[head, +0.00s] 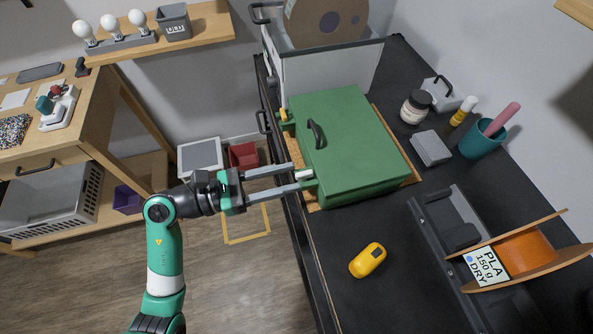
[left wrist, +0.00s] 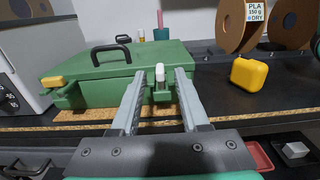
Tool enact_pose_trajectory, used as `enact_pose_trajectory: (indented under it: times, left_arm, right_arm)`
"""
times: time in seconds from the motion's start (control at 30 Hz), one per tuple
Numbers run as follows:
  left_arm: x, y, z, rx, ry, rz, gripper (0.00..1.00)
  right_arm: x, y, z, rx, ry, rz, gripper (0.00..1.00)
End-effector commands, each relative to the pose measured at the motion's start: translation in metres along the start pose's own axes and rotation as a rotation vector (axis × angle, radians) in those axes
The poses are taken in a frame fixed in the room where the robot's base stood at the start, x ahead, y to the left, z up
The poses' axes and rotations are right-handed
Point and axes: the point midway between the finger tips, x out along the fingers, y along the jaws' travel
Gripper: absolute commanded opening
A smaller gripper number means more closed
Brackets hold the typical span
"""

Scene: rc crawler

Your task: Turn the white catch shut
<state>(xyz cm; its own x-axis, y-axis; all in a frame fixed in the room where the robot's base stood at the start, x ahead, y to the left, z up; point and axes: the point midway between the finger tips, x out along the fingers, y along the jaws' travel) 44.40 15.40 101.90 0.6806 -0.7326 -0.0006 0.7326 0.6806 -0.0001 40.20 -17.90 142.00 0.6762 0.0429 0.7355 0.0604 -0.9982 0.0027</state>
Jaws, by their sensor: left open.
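The green case (head: 345,140) lies closed on a cork mat on the black bench, its black handle on the lid. The white catch (head: 304,174) is on the case's left side, near the front corner. My left gripper (head: 298,175) is open, its two fingers reaching to the case on either side of the white catch. In the left wrist view the white catch (left wrist: 160,73) stands upright between the spread fingertips; I cannot tell whether either finger touches it. A yellow catch (left wrist: 53,81) shows at the case's other corner. My right gripper is not in view.
A yellow rounded object (head: 367,260) lies in front of the case. A grey box (head: 431,148), a jar (head: 416,106) and a teal cup (head: 483,139) stand to the right. An orange spool (head: 532,254) sits at the right front. Bare bench lies around the yellow object.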

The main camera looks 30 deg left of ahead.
Motion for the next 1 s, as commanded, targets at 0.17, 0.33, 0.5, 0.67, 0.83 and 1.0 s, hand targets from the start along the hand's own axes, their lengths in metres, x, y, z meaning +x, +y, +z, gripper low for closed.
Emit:
enact_pose_trajectory:
  times: [0.17,0.33,0.5,0.67,0.83,1.0]
  left_arm:
    - [0.023,0.000,0.000,0.000,0.000,-0.002,0.45]
    - [0.028,0.000,0.000,0.001,-0.001,0.000,0.45]
    - [0.027,0.000,0.000,0.000,-0.001,0.000,0.40]
    - [0.027,0.000,0.000,0.000,-0.001,0.000,0.11]
    - [0.027,0.000,0.000,0.000,-0.001,0.000,0.00]
    - [0.027,0.000,0.000,0.000,-0.001,0.000,0.00]
  right_arm:
    - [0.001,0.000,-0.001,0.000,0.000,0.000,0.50]
    - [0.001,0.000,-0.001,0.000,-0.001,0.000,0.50]
    - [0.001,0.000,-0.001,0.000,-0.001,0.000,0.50]
    - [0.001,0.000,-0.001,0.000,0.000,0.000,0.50]
    - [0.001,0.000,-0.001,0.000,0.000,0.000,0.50]
    - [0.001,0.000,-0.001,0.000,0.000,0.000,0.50]
